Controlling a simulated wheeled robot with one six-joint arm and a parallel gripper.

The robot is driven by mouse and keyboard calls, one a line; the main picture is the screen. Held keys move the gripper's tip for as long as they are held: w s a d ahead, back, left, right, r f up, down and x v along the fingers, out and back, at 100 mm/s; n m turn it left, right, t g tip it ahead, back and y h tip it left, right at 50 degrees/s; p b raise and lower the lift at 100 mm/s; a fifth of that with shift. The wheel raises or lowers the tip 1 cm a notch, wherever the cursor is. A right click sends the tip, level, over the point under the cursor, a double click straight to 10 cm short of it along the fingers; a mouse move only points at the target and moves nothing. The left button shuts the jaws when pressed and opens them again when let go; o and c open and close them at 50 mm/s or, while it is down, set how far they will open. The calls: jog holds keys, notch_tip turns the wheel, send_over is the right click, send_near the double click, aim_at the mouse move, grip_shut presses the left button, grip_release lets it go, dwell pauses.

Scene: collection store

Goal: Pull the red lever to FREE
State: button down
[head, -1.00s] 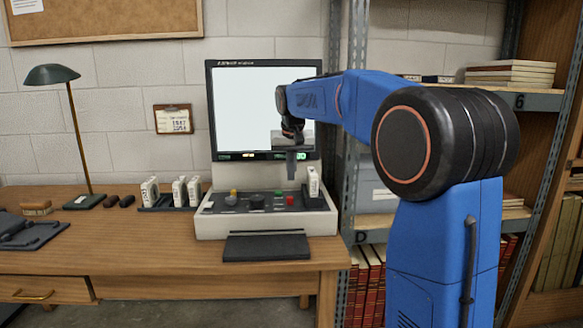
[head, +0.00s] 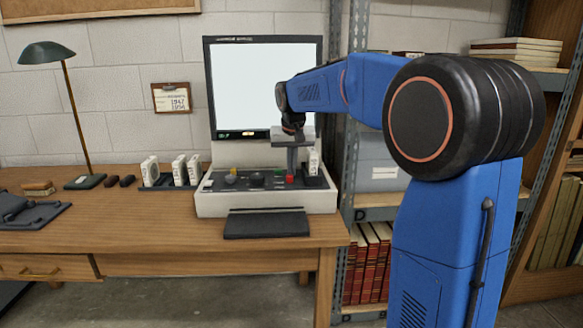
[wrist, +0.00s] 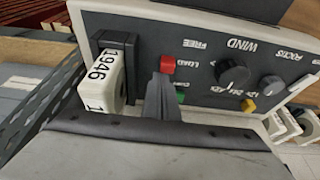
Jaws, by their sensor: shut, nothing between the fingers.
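The red lever (head: 290,180) is a small red knob on the dark control panel of the reader (head: 265,206). In the wrist view the red lever (wrist: 168,64) sits beside the word LOAD, with FREE printed farther along the panel. My gripper (head: 291,172) points down over it, fingers shut with nothing between them. In the wrist view the gripper's fingertips (wrist: 163,78) are right beside the red knob. I cannot tell whether they touch it. The lever's slot is not clear.
A white box marked 1946 (wrist: 103,78) stands in a dark holder close beside the fingers. A green button (wrist: 180,97), a black WIND knob (wrist: 233,74) and a yellow control (wrist: 248,105) are on the same panel. The lit screen (head: 250,88) rises behind.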

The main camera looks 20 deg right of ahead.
aim_at(292, 181)
jog(key=shift+s+a, duration=0.25)
jog(key=shift+s, duration=0.45)
jog(key=shift+s+a, duration=0.25)
jog(key=shift+s, duration=0.45)
jog(key=shift+s+a, duration=0.1)
jog(key=shift+s, duration=0.3)
jog(key=w, duration=0.1)
jog(key=w+d, duration=0.1)
jog(key=w, duration=0.2)
jog(key=shift+d+r, duration=0.15)
jog(key=shift+r, duration=0.15)
jog(key=v, duration=0.9)
jog(key=shift+s+r, duration=0.2)
jog(key=shift+r, duration=0.05)
